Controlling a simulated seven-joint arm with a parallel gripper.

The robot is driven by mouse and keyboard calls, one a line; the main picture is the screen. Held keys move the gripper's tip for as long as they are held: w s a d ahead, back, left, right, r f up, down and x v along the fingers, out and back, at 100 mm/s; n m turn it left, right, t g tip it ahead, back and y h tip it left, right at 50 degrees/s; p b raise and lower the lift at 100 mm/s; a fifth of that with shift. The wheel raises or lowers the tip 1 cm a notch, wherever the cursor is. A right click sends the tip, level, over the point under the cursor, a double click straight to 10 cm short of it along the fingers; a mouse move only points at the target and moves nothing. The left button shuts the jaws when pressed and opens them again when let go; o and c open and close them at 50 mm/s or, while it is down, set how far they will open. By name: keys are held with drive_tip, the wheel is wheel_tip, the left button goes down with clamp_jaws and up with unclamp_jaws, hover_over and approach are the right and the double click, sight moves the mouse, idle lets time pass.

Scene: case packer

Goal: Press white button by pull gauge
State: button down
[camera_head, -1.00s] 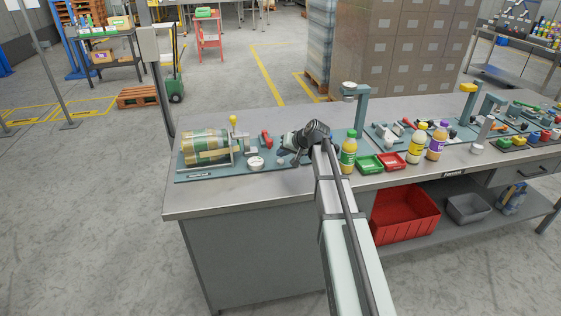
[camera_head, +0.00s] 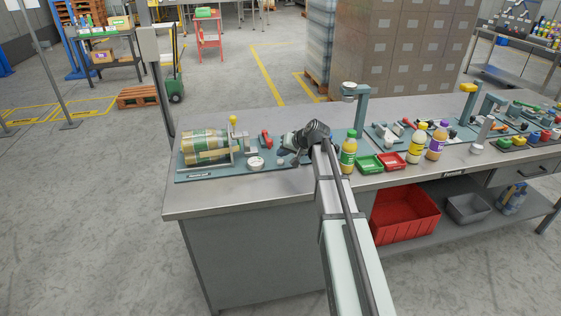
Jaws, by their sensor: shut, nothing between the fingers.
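A teal board (camera_head: 215,177) on the near left of the bench carries a striped roll (camera_head: 205,147) and a round white dial (camera_head: 256,163), which looks like the pull gauge. A small pale round piece, likely the white button (camera_head: 281,161), sits just right of the dial. My gripper (camera_head: 284,151) is shut and empty, low over the board, close above and beside that button. Whether it touches the button cannot be told. My gripper and wrist hide the part of the board behind them.
A red-handled piece (camera_head: 266,139) and a yellow-knobbed lever (camera_head: 233,121) stand behind the dial. Right of my arm are a green-labelled bottle (camera_head: 348,152), a green tray (camera_head: 369,164) and a red tray (camera_head: 391,161). The bench's front left strip is clear.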

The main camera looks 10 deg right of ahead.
sight(283, 161)
drive_tip(key=shift+f, duration=0.25)
drive_tip(key=shift+f, duration=0.15)
drive_tip(key=shift+f, duration=0.5)
idle(1.0)
drive_tip(key=shift+r, duration=0.9)
drive_tip(key=shift+r, duration=2.5)
